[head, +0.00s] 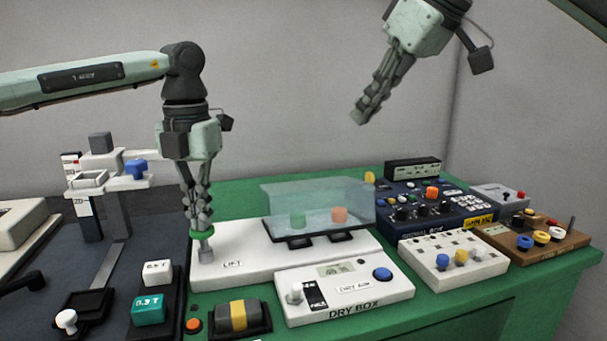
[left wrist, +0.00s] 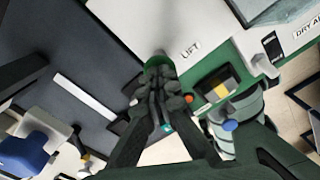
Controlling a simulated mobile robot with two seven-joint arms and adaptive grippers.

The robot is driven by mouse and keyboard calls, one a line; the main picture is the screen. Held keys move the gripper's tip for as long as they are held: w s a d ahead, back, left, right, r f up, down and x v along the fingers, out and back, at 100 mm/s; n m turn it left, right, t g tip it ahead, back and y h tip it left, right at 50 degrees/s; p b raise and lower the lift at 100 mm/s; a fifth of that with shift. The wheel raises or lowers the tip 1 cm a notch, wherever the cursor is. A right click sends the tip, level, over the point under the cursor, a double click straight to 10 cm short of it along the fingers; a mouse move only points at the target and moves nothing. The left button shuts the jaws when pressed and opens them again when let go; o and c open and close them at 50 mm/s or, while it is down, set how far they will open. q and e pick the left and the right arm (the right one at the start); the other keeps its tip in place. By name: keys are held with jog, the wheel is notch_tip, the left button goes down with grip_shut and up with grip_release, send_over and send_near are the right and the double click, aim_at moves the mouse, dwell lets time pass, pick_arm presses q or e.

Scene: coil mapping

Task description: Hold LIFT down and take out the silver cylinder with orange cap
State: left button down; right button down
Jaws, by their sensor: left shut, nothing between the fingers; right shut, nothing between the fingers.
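The LIFT control, a grey post with a green top (head: 202,234), stands on the white base left of the clear box. My left gripper (head: 201,223) is shut and points straight down, its fingertips at the green top. In the left wrist view the green top (left wrist: 158,61) shows just beyond the fingertips (left wrist: 160,85); I cannot tell how far it is pressed. An orange shape (head: 339,215), likely the orange cap, shows through the clear box; no silver body is visible. A green shape (head: 297,219) is left of it. My right gripper (head: 359,115) is shut, empty and high above the box.
The clear box (head: 318,199) stands over a dark frame on the white base (head: 230,268). The DRY BOX panel (head: 345,293) is in front. A dark control box (head: 430,207) and a white panel (head: 452,262) are to the right. The air above the box is free.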

aim_at(355, 185)
pick_arm(q)
jog(key=shift+f, duration=1.25)
dwell(0.6)
pick_arm(e)
jog(key=c, duration=1.9)
grip_release()
jog(key=shift+w+f, duration=0.25)
jog(key=shift+f, duration=0.05)
jog(key=shift+c, duration=0.2)
jog(key=o, duration=0.8)
jog(key=w+f+n, duration=0.1)
jog(key=f, duration=0.1)
jog(key=w+d+f+g, duration=0.1)
jog(key=w+f, duration=0.1)
jog(key=f, duration=0.1)
jog(key=w+f+n+g, duration=0.1)
jog(key=f, duration=0.2)
jog(key=shift+w+d+n+h, duration=0.15)
jog(key=shift+n+h, duration=0.15)
jog(key=shift+h, duration=0.1)
jog(key=shift+c, duration=0.2)
jog(key=shift+g, duration=0.3)
jog(key=x, duration=0.7)
jog(key=shift+d, duration=0.45)
jog(key=shift+x, duration=3.2)
